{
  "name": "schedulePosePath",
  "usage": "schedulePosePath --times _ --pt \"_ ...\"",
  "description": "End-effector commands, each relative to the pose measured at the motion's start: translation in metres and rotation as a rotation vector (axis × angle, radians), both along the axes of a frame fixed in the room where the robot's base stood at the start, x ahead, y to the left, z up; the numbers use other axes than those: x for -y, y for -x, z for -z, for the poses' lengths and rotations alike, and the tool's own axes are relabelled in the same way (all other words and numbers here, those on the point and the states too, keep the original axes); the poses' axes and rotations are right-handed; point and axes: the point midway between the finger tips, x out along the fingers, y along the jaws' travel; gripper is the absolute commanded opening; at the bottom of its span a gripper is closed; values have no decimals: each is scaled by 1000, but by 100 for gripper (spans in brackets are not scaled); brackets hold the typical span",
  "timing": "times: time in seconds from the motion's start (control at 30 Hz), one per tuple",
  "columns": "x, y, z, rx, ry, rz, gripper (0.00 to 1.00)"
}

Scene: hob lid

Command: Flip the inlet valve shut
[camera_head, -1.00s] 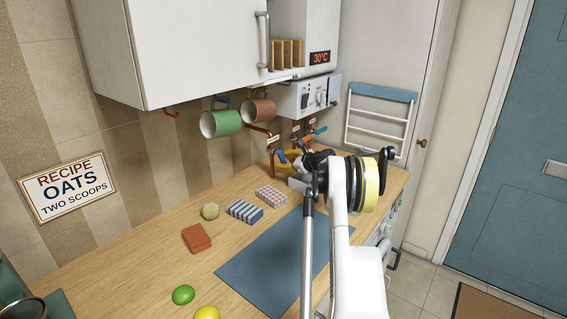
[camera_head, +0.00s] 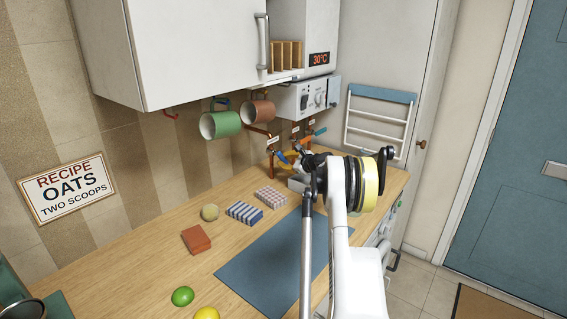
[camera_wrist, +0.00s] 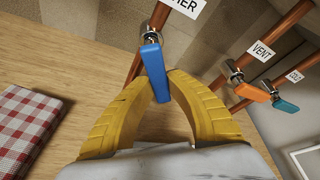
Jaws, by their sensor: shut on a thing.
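A blue valve lever (camera_wrist: 155,72) hangs from a metal stem on a copper pipe, under a white label whose visible end reads "HER". The yellow fingers of my gripper (camera_wrist: 160,82) are shut on this lever, one on each side. An orange lever (camera_wrist: 252,92) on the pipe labelled VENT and a teal lever (camera_wrist: 286,105) stand to the right, apart from my fingers. No label reading "inlet" is legible. In the head view my gripper (camera_head: 287,157) is at the pipes, partly hidden by my wrist.
A white heater box (camera_head: 306,97) hangs above the pipes. Green (camera_head: 221,125) and brown (camera_head: 258,111) mugs hang to their left. A checked block (camera_head: 271,197), striped block (camera_head: 244,212) and blue mat (camera_head: 265,270) lie on the counter. A folded rack (camera_head: 380,122) is at right.

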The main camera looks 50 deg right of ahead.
Motion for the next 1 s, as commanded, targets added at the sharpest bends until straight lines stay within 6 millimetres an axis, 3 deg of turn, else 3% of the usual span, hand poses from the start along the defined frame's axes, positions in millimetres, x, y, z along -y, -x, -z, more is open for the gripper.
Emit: schedulePosePath --times 0.6,1.0 --pt "16 -2 -20 45 564 2 0" --pt "19 -2 -33 66 846 2 0"
